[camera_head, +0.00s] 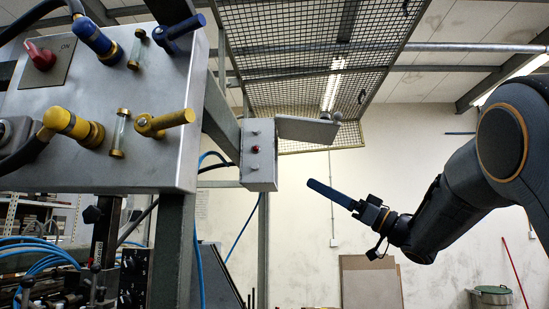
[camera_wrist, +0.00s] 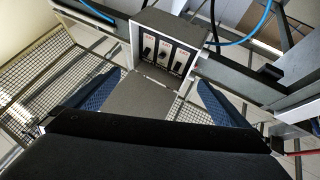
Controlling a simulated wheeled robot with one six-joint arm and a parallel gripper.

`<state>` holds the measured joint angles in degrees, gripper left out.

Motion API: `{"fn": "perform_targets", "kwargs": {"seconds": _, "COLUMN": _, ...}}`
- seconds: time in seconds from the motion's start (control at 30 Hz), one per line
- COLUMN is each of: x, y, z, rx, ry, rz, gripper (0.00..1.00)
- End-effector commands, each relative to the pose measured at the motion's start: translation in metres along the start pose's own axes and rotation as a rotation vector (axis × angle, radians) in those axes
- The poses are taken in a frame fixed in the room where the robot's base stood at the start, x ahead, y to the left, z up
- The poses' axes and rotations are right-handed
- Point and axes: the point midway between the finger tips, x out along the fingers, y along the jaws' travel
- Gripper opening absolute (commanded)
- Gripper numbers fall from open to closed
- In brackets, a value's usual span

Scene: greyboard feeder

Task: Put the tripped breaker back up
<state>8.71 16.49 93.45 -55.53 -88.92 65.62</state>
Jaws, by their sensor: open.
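A small grey breaker box (camera_head: 258,155) is mounted on the frame, left of my gripper in the head view. Its open side shows in the wrist view, with three dark levers in a row: a left lever (camera_wrist: 147,53), a middle lever (camera_wrist: 163,50) and a right lever (camera_wrist: 178,67). The middle lever sits nearer its label than the other two; which one is tripped I cannot tell surely. The box's cover plate (camera_head: 308,130) stands open. My gripper (camera_head: 312,183) is open and empty, its blue fingers apart, clear of the box (camera_wrist: 160,77).
A control panel (camera_head: 95,170) with blue and yellow plugs and a red knob stands at the left. A wire mesh (camera_head: 300,75) hangs overhead. Blue cables (camera_wrist: 245,38) run near the box. The wall side at right is open; boards (camera_head: 370,285) lean below.

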Motion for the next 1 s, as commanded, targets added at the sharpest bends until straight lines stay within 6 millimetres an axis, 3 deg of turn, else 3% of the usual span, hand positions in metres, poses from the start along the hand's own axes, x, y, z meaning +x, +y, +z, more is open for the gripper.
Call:
{"fn": "perform_targets", "kwargs": {"seconds": 0.1, "x": 0.016, "y": 0.000, "z": -0.002, "rx": 0.000, "ry": 0.001, "rz": 0.000, "gripper": 1.00}}
{"fn": "perform_targets", "kwargs": {"seconds": 0.3, "x": 0.027, "y": 0.000, "z": 0.000, "rx": 0.000, "ry": 0.001, "rz": 0.001, "gripper": 1.00}}
{"fn": "perform_targets", "kwargs": {"seconds": 1.0, "x": 0.024, "y": 0.001, "z": 0.000, "rx": -0.001, "ry": 0.000, "rz": 0.002, "gripper": 1.00}}
